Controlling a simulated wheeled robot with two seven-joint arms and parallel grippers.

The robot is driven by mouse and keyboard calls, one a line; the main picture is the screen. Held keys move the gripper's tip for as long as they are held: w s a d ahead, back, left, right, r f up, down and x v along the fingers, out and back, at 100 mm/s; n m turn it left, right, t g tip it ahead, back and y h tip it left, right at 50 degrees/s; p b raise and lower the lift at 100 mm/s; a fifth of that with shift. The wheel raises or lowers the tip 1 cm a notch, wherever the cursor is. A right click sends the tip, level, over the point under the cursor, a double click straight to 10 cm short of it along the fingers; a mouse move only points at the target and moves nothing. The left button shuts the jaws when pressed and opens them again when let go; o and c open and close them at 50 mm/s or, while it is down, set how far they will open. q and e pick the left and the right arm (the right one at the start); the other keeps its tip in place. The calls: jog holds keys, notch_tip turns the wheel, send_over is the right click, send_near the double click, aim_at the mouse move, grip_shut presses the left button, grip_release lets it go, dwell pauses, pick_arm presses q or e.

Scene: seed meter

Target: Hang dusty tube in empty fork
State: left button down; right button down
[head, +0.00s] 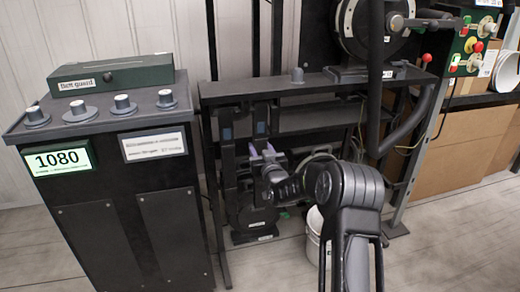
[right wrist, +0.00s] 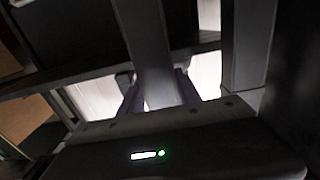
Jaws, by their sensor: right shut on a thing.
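My right gripper (head: 262,155) reaches in under the dark bench top, and its jaws with purplish pads are closed around a grey tube. In the right wrist view the gripper (right wrist: 158,88) has one pad on each side of the grey tube (right wrist: 148,45), which runs up and away from the palm. In the head view dark upright tubes with bluish patches (head: 227,133) hang side by side in the frame. I cannot tell the forks apart, nor whether the held tube rests in one. My left gripper is not in view.
A black cabinet (head: 110,215) with knobs, a "1080" display and a dark green box (head: 115,76) stands at left. A reel (head: 372,30) sits on the bench top (head: 330,84). A white bucket (head: 313,245) is on the floor behind my arm. Cardboard boxes (head: 445,160) stand at right.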

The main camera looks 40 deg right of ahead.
jog(key=shift+w+b, duration=0.1)
jog(key=shift+b, duration=0.3)
dwell(0.3)
jog(key=shift+f+b, duration=0.3)
jog(key=shift+b, duration=0.15)
jog(key=c, duration=1.1)
grip_release()
jog(key=o, duration=0.3)
jog(key=shift+o, duration=0.2)
jog(key=shift+s, duration=0.25)
jog(key=p+v, duration=0.1)
jog(key=v, duration=0.6)
jog(key=shift+p, duration=0.3)
